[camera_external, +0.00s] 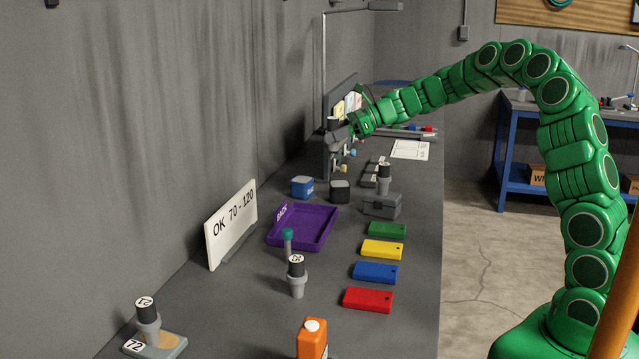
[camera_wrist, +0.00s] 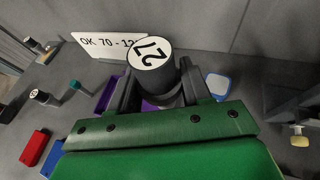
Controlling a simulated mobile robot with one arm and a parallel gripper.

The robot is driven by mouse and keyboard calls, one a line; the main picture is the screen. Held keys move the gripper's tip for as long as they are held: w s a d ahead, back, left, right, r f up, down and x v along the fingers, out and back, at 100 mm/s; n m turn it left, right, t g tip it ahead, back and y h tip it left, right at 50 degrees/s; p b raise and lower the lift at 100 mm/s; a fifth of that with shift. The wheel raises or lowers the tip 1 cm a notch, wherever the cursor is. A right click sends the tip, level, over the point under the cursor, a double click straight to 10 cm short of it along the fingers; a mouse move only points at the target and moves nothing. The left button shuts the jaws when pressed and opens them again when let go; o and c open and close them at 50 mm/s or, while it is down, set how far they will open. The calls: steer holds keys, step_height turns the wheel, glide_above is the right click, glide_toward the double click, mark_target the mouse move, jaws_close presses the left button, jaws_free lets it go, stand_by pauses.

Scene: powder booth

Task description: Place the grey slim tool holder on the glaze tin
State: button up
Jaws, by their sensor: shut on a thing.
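My gripper (camera_external: 341,137) is shut on a tool holder (camera_external: 333,123), raised over the far part of the bench by the upright panel. In the wrist view the jaws (camera_wrist: 158,90) grip this holder (camera_wrist: 151,54); its dark cylinder has a white top marked 21. Its lower part is mostly hidden. A small blue tin-like block (camera_external: 302,187) and a black one (camera_external: 340,191) stand on the bench below and nearer the camera; I cannot tell which is the glaze tin. A blue-edged pale top (camera_wrist: 218,85) shows beside the right jaw.
A purple tray (camera_external: 312,243), an OK 70-120 sign (camera_external: 231,222) and a grey box (camera_external: 382,206) are on the bench. Other tool holders (camera_external: 297,276) (camera_external: 148,320) (camera_external: 384,178) stand upright. Coloured blocks (camera_external: 376,272) line the right edge. An orange bottle (camera_external: 312,340) is in front.

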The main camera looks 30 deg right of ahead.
steer(key=shift+w+d+f, duration=0.15)
steer(key=shift+w+d, duration=0.05)
steer(key=shift+w, duration=0.35)
steer(key=w+a+f, duration=0.1)
steer(key=w+f, duration=0.1)
steer(key=w, duration=0.1)
steer(key=w+f, duration=0.3)
steer(key=w, duration=0.1)
steer(key=w+a+f, duration=0.1)
steer(key=w+f, duration=0.2)
steer(key=w, duration=0.1)
steer(key=shift+w+a, duration=0.25)
steer(key=shift+a, duration=0.1)
steer(key=shift+w+a+f, duration=0.1)
steer(key=shift+w+f, duration=0.6)
steer(key=shift+f, duration=1.55)
steer(key=shift+f, duration=0.1)
steer(key=o, duration=1.3)
steer(key=shift+o, duration=0.2)
